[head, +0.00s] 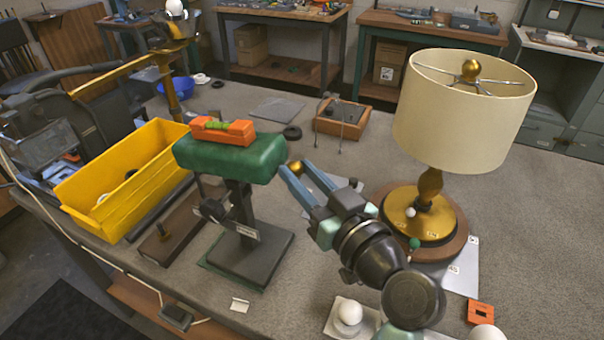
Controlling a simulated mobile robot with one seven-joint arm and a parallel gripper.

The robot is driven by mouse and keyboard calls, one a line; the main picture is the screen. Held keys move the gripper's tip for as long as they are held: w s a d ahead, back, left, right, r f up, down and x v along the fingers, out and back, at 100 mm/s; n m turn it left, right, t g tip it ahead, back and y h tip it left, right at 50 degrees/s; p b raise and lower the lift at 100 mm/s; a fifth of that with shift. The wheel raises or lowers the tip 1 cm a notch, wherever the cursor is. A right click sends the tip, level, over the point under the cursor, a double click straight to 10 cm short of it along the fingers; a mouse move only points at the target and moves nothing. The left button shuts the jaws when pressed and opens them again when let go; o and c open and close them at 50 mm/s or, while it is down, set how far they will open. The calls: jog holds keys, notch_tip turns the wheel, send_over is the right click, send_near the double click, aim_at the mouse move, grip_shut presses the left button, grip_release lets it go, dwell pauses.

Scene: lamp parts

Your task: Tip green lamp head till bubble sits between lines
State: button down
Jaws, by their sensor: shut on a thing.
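The green lamp head (228,158) sits on a dark stand with a flat base (250,255). It looks close to level. An orange spirit level (238,133) lies on top of it, with a yellow-green vial (216,125). The bubble and lines are too small to make out. My gripper (289,172) is at the right end of the lamp head, its two blue fingers shut on a small brass knob (295,166). The fingers partly hide the knob, so I cannot tell how it joins the head.
A yellow bin (125,205) stands close on the left. A brass table lamp with a cream shade (455,125) stands close to my arm on the right. White bulbs (349,311) lie at the front. The grey bench (350,90) has free room behind.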

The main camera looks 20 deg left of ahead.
jog(key=f+b, duration=0.1)
jog(key=b, duration=0.2)
jog(key=shift+d+f+m+b, duration=0.25)
jog(key=shift+f+m+b, duration=0.05)
jog(key=shift+f+b, duration=0.1)
jog(key=shift+d+f+t+y+b, duration=0.2)
jog(key=shift+t+y+b, duration=0.25)
jog(key=shift+b, duration=0.75)
jog(key=shift+r, duration=0.15)
jog(key=c, duration=0.9)
grip_release()
jog(key=shift+o, duration=0.2)
jog(key=b+v, duration=0.2)
jog(key=v, duration=1.1)
